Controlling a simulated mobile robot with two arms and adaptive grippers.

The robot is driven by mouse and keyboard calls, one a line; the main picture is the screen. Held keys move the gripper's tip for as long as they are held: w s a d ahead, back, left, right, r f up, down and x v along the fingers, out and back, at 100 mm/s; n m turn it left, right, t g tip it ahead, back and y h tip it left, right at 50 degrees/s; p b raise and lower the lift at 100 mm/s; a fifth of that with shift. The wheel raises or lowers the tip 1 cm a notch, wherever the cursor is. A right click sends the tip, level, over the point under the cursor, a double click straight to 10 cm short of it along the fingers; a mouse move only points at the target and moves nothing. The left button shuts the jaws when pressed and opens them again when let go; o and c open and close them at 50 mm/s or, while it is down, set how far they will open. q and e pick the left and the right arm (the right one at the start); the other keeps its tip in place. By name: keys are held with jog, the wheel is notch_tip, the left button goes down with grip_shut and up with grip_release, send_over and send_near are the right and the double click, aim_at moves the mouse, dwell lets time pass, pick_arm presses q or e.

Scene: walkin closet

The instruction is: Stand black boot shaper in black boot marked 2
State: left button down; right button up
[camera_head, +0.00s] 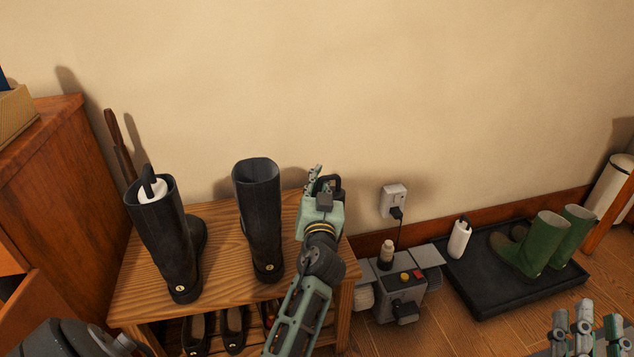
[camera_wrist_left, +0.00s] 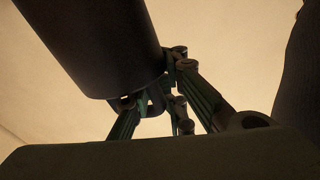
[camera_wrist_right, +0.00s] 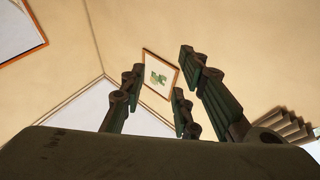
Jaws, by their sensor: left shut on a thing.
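Two tall black boots stand upright on the wooden bench. The left boot (camera_head: 165,240) has a white boot shaper (camera_head: 152,190) with a black handle in it. The right boot (camera_head: 258,215) has an open, empty-looking top. Both have small round tags, too small to read, so I cannot tell which is marked 2. My left gripper (camera_head: 318,184), right of the empty boot, is shut on a dark cylinder, apparently the black boot shaper (camera_wrist_left: 95,40). My right gripper (camera_head: 585,325) is open and empty.
Low shoes (camera_head: 233,328) sit under the bench (camera_head: 225,285). A grey machine (camera_head: 400,290) and a wall plug (camera_head: 394,202) are right of it. A wooden cabinet (camera_head: 50,180) stands left.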

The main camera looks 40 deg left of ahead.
pick_arm(q)
jog(key=c, duration=2.4)
grip_release()
jog(key=o, duration=0.7)
